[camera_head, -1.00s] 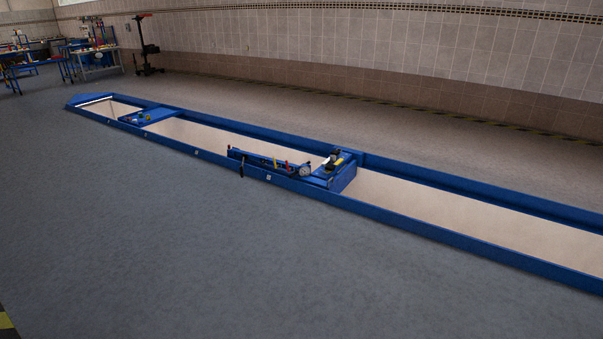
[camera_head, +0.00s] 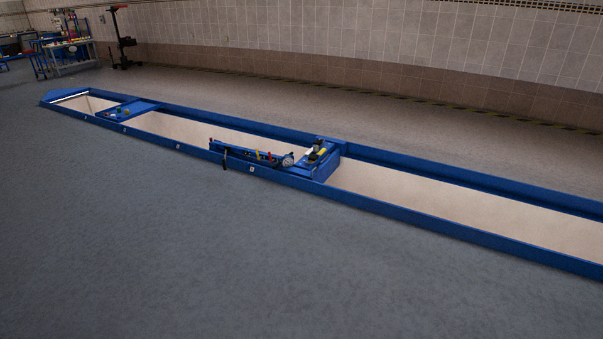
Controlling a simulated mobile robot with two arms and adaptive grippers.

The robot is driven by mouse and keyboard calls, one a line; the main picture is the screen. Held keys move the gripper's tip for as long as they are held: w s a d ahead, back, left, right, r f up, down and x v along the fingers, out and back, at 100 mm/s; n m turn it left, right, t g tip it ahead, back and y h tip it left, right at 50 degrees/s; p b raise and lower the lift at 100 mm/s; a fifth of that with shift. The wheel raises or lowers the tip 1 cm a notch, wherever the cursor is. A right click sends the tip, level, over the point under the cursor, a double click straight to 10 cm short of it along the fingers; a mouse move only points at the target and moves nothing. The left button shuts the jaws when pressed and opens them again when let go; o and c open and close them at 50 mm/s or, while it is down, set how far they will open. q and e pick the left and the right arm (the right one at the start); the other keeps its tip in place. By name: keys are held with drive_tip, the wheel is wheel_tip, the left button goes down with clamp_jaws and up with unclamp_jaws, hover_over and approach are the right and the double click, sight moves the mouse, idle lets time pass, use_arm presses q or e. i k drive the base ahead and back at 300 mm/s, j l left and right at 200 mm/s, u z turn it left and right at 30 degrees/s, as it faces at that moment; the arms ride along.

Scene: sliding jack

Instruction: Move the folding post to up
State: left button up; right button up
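A blue sliding jack (camera_head: 326,168) sits across the long pit, near the middle of the view, with black and yellow parts on top. A blue tool tray (camera_head: 247,153) with several small tools and a round part runs along the pit's near edge just left of it. A second blue carriage (camera_head: 127,110) spans the pit farther left. The folding post is too small at this distance to tell apart, and I cannot tell its position. Neither of my grippers is in view.
The pit's raised blue frame (camera_head: 430,222) runs from far left to right, with an open pit inside. The grey floor (camera_head: 190,250) in front is clear. A dark stand (camera_head: 123,40) and a workbench (camera_head: 70,52) are at the back left.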

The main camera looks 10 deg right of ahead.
sight(288, 160)
drive_tip(key=i+z, duration=0.15)
drive_tip(key=i, duration=6.3)
drive_tip(key=z, duration=0.15)
